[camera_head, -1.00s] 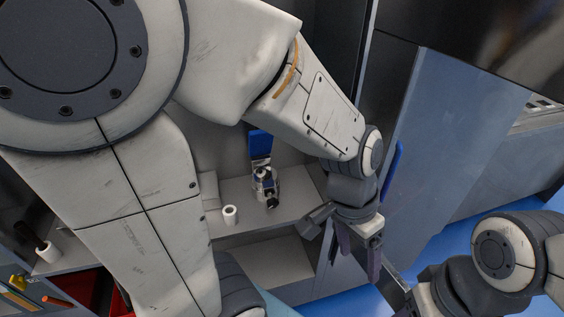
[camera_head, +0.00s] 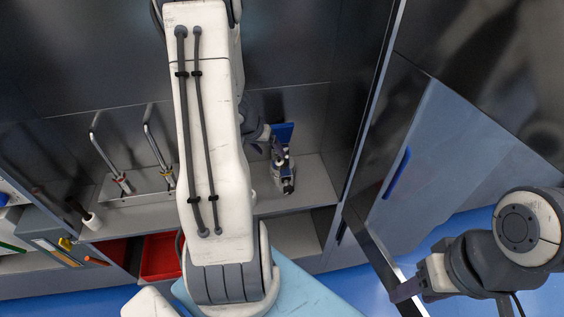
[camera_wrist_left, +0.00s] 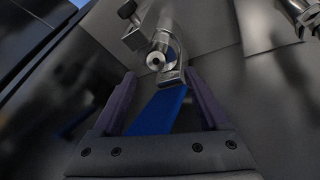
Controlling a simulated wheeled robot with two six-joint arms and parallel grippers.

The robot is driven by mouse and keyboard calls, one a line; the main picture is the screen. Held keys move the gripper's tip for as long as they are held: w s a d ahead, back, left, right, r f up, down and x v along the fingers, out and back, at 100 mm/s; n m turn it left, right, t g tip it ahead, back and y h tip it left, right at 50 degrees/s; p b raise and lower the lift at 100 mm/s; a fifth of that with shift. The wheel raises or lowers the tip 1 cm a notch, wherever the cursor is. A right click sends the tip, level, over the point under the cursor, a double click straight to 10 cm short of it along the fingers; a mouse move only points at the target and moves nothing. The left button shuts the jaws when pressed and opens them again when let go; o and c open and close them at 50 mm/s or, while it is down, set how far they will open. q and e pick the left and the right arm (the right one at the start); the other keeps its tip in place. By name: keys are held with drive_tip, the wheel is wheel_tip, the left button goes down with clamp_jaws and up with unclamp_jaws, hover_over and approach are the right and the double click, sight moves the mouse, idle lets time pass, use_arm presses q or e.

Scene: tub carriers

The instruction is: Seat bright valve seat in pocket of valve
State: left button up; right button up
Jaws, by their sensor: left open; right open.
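The valve (camera_head: 283,172), a metal body with a blue part behind it, stands on the grey shelf beside my left arm. In the left wrist view the valve (camera_wrist_left: 158,58) shows a round bored end facing the camera. My left gripper (camera_wrist_left: 161,76) is open, its dark fingers apart with the blue plate (camera_wrist_left: 160,112) in view between them; I see no grip on it.
Two bent metal handles (camera_head: 151,140) on a plate stand on the shelf at left. A white cylinder (camera_head: 92,222) sits near the shelf's left front. A red bin (camera_head: 160,257) is below. A cabinet door with a blue handle (camera_head: 397,172) stands at right.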

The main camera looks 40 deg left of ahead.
sight(279, 161)
use_arm(q)
drive_tip(key=shift+d+x, duration=0.15)
drive_tip(key=shift+x, duration=1.55)
drive_tip(key=shift+d+x, duration=0.2)
drive_tip(key=shift+x, duration=1.55)
drive_tip(key=shift+w+r, duration=0.1)
clamp_jaws()
